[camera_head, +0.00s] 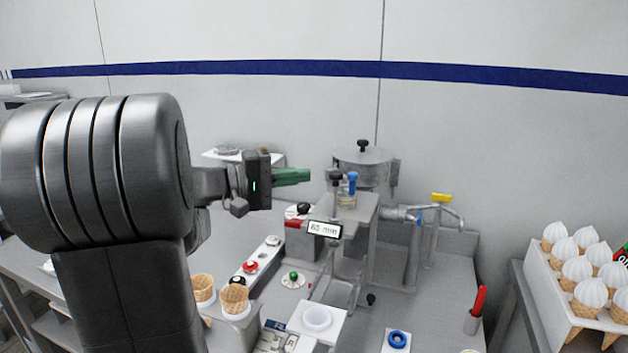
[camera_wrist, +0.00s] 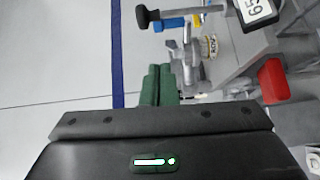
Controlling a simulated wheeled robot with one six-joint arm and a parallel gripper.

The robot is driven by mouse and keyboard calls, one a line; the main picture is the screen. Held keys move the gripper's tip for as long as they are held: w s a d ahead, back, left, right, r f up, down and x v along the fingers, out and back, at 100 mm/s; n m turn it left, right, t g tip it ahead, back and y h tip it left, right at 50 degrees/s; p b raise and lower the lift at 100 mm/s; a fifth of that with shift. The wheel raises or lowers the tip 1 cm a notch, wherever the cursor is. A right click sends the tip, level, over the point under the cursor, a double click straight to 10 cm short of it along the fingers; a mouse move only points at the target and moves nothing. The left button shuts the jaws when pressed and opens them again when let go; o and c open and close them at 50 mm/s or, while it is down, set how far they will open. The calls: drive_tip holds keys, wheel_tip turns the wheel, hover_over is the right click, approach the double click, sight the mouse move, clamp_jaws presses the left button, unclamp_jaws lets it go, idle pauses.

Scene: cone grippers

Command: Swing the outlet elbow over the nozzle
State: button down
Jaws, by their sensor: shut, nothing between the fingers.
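My gripper (camera_head: 292,176) has green fingers. They are shut and empty, in the air left of the grey machine (camera_head: 362,165), pointing right. The wrist view shows the two green fingers (camera_wrist: 159,84) side by side. To the right of the machine, a metal pipe (camera_head: 396,213) runs to a curved bent tube, seemingly the outlet elbow (camera_head: 452,212), with a yellow handle (camera_head: 441,197) above it. My gripper is well apart from this tube. I cannot tell which part is the nozzle. The wrist view also shows a black T-handle (camera_wrist: 146,17) and a blue part (camera_wrist: 171,24).
A display (camera_head: 324,229) and a red part (camera_head: 295,223) sit at the machine's left front. Empty cones (camera_head: 234,299) stand in front. Filled cones (camera_head: 577,268) stand at right.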

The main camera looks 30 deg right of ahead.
drive_tip(key=w+a+m+g+y+p, duration=0.2)
drive_tip(key=w+a+m+g+p, duration=0.2)
drive_tip(key=a+g+p, duration=0.15)
drive_tip(key=p+x, duration=0.1)
drive_tip(key=x, duration=0.3)
drive_tip(key=p+x, duration=0.1)
drive_tip(key=x, duration=0.3)
drive_tip(key=p+x, duration=0.2)
drive_tip(key=x, duration=0.2)
drive_tip(key=shift+s+d+r, duration=0.1)
drive_tip(key=shift+r, duration=0.1)
drive_tip(key=shift+x, duration=0.8)
drive_tip(key=shift+f, duration=0.1)
drive_tip(key=shift+s+d+f, duration=0.1)
